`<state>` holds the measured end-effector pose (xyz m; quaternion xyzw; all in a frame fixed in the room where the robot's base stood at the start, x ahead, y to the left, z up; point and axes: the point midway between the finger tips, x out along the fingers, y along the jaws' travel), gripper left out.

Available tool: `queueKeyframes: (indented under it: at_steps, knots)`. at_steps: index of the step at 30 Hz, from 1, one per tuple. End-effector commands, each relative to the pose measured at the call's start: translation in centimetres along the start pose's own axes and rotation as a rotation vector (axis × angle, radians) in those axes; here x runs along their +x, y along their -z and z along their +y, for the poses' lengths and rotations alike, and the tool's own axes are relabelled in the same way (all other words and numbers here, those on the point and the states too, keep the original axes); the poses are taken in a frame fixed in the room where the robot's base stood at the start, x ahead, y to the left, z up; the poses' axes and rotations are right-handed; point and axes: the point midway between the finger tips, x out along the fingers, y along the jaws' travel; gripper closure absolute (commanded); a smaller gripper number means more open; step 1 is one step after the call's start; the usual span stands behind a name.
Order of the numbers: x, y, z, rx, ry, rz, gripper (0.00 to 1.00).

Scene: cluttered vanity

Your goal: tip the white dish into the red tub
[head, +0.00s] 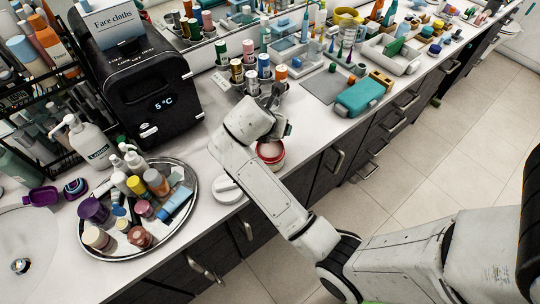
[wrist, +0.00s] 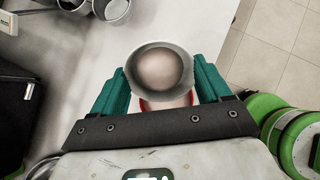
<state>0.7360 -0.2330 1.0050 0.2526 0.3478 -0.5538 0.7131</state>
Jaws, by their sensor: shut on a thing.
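My gripper (wrist: 160,70) is shut on the white dish (wrist: 160,48), with one teal finger on each side of it. In the wrist view the dish's round opening shows a smooth, pinkish-brown inside; I cannot tell whether that is contents or shading. The red tub (head: 270,153) stands on the white counter near its front edge, open, with a pale inside. Part of its red rim (wrist: 168,105) shows just behind the dish in the wrist view.
A white round lid-like piece (head: 228,188) lies left of the tub. A round metal tray (head: 182,222) crowded with bottles is further left. A black box (head: 150,90) stands behind. A rack of tubes (head: 236,84) and a teal case (head: 359,98) stand beyond my gripper.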

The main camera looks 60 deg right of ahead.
Motion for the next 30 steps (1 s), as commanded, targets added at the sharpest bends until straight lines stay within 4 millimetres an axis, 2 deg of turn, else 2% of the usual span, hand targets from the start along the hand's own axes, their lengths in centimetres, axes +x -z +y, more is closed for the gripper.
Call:
queueKeyframes:
  at_steps: [12,19,30]
  knots:
    - [-0.01,-0.04,0.01,0.001,0.0,-0.001,0.66]
    - [-0.38,0.18,0.01,-0.001,0.003,-0.1,0.66]
    - [-0.46,0.09,0.03,0.002,0.003,-0.103,0.66]
